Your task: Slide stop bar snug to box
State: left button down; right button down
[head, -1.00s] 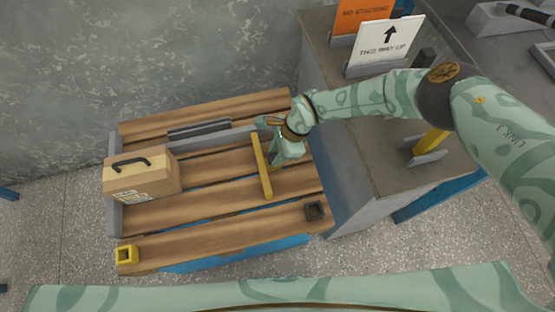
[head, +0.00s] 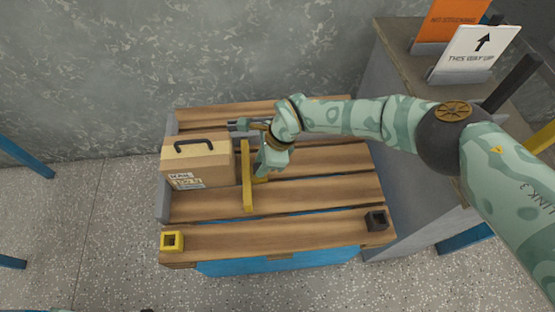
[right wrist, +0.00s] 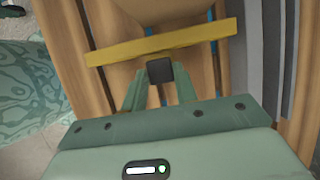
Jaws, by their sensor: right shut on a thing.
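The tan cardboard box (head: 205,168), with a dark handle and a label, sits at the left of the slatted wooden deck (head: 300,225). The yellow stop bar (head: 247,190) stands just right of the box, roughly parallel to its right side. Whether they touch I cannot tell. My right gripper (head: 262,168) is on the bar's right side. In the right wrist view my gripper (right wrist: 159,90) is shut on the dark grip block (right wrist: 160,70) at the middle of the yellow bar (right wrist: 170,42). A tan surface shows beyond the bar.
A grey end wall (head: 164,200) stands along the deck's left edge. A yellow square socket (head: 172,241) and a black one (head: 376,220) sit at the front corners. A grey cabinet on the right carries a "this way up" sign (head: 474,52).

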jog(key=shift+a, duration=0.4)
jog(key=c, duration=1.1)
grip_release()
jog(key=shift+d, duration=0.1)
jog(key=shift+r, duration=0.3)
pick_arm(q)
jog(key=shift+n+t+h, duration=0.3)
jog(key=shift+n+h, duration=0.1)
jog(key=shift+n, duration=0.2)
jog(key=d+r+p, duration=0.1)
jog(key=r+p, duration=0.1)
jog(key=p, duration=0.1)
jog(key=s+d+r+p, duration=0.1)
jog(key=d+r+p, duration=0.1)
jog(key=p, duration=0.1)
jog(key=shift+s+d+r+p, duration=0.1)
jog(key=shift+r+p, duration=0.05)
jog(key=shift+p, duration=0.2)
pick_arm(e)
jog(key=v, duration=1.5)
jog(key=shift+w+d+r, duration=0.1)
jog(key=shift+d+r, duration=0.15)
